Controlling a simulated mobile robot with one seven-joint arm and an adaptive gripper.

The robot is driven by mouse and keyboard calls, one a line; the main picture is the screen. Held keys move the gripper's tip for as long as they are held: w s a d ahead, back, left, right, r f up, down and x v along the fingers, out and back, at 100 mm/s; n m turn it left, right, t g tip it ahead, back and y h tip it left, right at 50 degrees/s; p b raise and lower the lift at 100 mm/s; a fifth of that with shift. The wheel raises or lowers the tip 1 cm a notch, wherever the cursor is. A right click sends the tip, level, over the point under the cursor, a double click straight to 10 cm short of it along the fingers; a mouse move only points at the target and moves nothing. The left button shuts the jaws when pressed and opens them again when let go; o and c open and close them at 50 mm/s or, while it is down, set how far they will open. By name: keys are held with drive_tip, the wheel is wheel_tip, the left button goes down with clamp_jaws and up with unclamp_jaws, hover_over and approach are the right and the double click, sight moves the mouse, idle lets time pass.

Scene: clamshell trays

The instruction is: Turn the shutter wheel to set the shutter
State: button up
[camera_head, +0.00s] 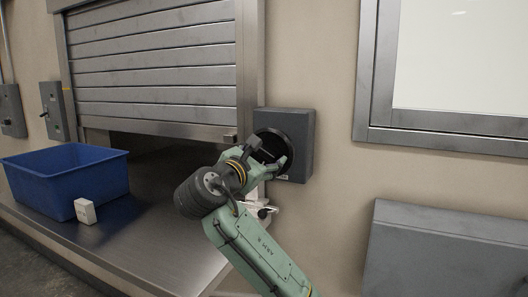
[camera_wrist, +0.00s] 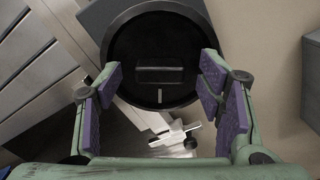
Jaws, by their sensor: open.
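The shutter wheel (camera_wrist: 160,50) is a round black dial with a raised rim on a grey wall box (camera_head: 298,127), right of the shutter. In the wrist view it shows a bar-shaped mark and a short light line below it. My gripper (camera_wrist: 158,85) is open, with purple-padded fingers on either side of the wheel's lower part. I cannot tell whether the fingers touch it. In the head view my gripper (camera_head: 276,158) partly covers the wheel. The slatted metal shutter (camera_head: 155,65) is partly down, with a dark gap beneath it.
A blue bin (camera_head: 65,180) and a small white box (camera_head: 85,211) stand on the metal counter (camera_head: 150,235) at left. A white and metal fixture (camera_wrist: 175,138) sits below the wheel. A grey box (camera_head: 445,250) is at lower right, below a framed panel (camera_head: 455,65).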

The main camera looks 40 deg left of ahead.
drive_tip(key=shift+w, duration=0.25)
drive_tip(key=c, duration=1.1)
drive_tip(key=shift+c, duration=0.2)
drive_tip(key=shift+m, duration=0.4)
